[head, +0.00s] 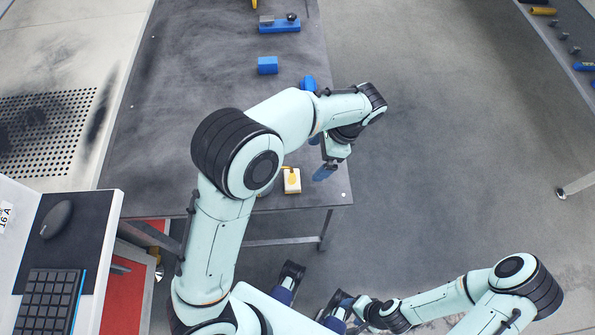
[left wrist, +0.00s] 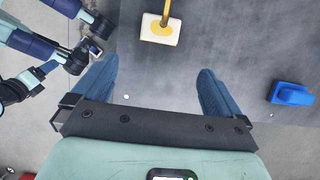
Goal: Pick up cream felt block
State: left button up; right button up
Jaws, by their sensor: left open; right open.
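The cream felt block (head: 296,187) lies on the dark table near its front right corner, with a yellow handle (head: 291,176) on top. In the left wrist view the cream block (left wrist: 152,37) is at the top middle, beyond my open fingertips and apart from them. My left gripper (head: 321,157) is open and empty above the table's right edge, up and right of the block. Its two blue fingers show spread in the left wrist view (left wrist: 158,72). My right gripper (head: 338,311) is low in the head view, off the table, open and holding nothing visible.
A blue block (head: 267,65) and another blue piece (head: 308,83) sit farther back on the table. A blue holder (head: 279,27) carries small parts. A blue piece (left wrist: 291,94) shows in the left wrist view. A keyboard (head: 50,300) and mouse (head: 56,219) are at left.

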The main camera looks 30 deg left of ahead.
pick_arm(q)
send_over(298, 178)
jog(key=d, duration=0.2)
jog(key=f, duration=0.3)
jog(key=f+b, duration=0.1)
jog(key=f, duration=0.1)
jog(key=shift+w+d+f, duration=0.15)
jog(key=shift+w+f, duration=0.2)
jog(key=shift+w, duration=0.05)
jog(key=shift+w+b+x, duration=0.1)
jog(key=shift+b+x, duration=0.1)
jog(key=shift+x, duration=1.2)
jog(key=shift+w+b+x, duration=0.15)
jog(key=shift+x, duration=1.3)
jog(key=c, duration=1)
